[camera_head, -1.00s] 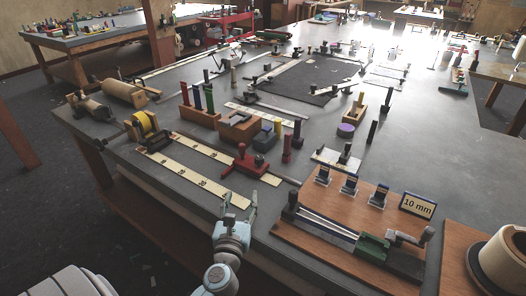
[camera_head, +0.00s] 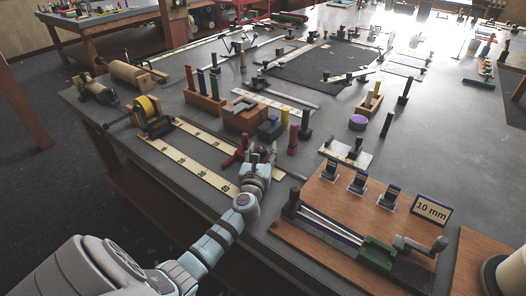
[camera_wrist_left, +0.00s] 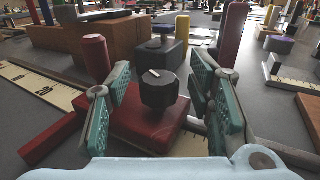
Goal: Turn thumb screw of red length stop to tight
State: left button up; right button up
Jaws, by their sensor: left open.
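The red length stop (camera_head: 231,157) sits on a cream measuring strip (camera_head: 213,183) near the front of the grey bench. In the left wrist view its red block (camera_wrist_left: 140,125) carries a black thumb screw (camera_wrist_left: 158,92) with a short white mark on top. My left gripper (camera_head: 262,155) is open at the stop; in the wrist view its teal-padded fingers (camera_wrist_left: 160,100) stand on either side of the thumb screw, with gaps visible. In the head view the gripper hides part of the stop. My right gripper does not show.
A dark red post (camera_head: 293,140) and a grey block with a dark knob (camera_head: 269,130) stand just behind the stop. A brown board (camera_head: 330,205) with a green-and-black device lies to the right. Wooden blocks (camera_head: 243,117) stand behind left.

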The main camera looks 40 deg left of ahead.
pick_arm(q)
jog(key=shift+w+a, duration=0.15)
jog(key=shift+w, duration=0.05)
jog(key=shift+s+r, duration=0.1)
jog(key=shift+r, duration=0.1)
jog(key=shift+f, duration=0.1)
grip_shut()
